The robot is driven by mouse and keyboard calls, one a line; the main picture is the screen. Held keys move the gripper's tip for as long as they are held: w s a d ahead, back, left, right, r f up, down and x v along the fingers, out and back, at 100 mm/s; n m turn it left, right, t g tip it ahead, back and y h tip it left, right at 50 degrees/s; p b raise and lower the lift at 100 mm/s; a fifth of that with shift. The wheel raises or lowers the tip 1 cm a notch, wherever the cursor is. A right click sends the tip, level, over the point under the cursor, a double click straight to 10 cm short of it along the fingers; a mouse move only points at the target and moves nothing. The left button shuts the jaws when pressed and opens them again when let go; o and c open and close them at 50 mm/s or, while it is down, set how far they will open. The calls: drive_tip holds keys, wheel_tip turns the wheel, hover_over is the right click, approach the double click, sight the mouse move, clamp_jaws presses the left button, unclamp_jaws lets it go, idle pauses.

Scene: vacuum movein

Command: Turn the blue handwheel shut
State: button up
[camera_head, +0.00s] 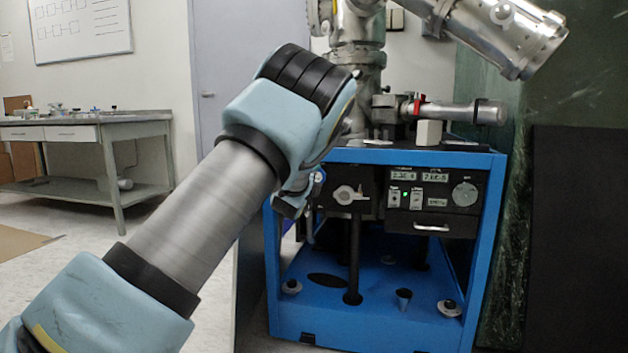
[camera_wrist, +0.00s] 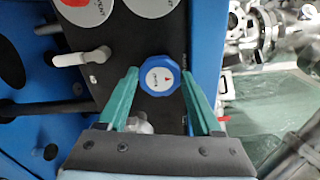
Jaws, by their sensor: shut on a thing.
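The blue handwheel (camera_wrist: 160,82) is a lobed knob with a white centre disc and a small red mark. It sits on a dark panel (camera_wrist: 113,65) in the wrist view. My gripper (camera_wrist: 160,85) has its two green fingers on either side of the handwheel, shut on its rim. In the head view, my arm reaches to the left side of the blue-framed cart. There, my gripper is mostly hidden behind my wrist, and only a sliver of blue and white, perhaps the handwheel, shows beside it.
The blue cart frame (camera_head: 478,275) carries a control box (camera_head: 432,200) and a white-handled valve (camera_head: 347,195). The white lever (camera_wrist: 82,57) is left of the handwheel in the wrist view. Steel vacuum piping (camera_head: 360,80) stands on top. A grey workbench (camera_head: 85,130) is at the far left.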

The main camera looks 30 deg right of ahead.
drive_tip(key=shift+a+f, duration=0.1)
drive_tip(key=shift+f, duration=0.05)
drive_tip(key=o, duration=1.4)
drive_tip(key=p+v, duration=0.2)
drive_tip(key=v, duration=0.8)
drive_tip(key=shift+s+a, duration=0.25)
drive_tip(key=shift+s, duration=0.05)
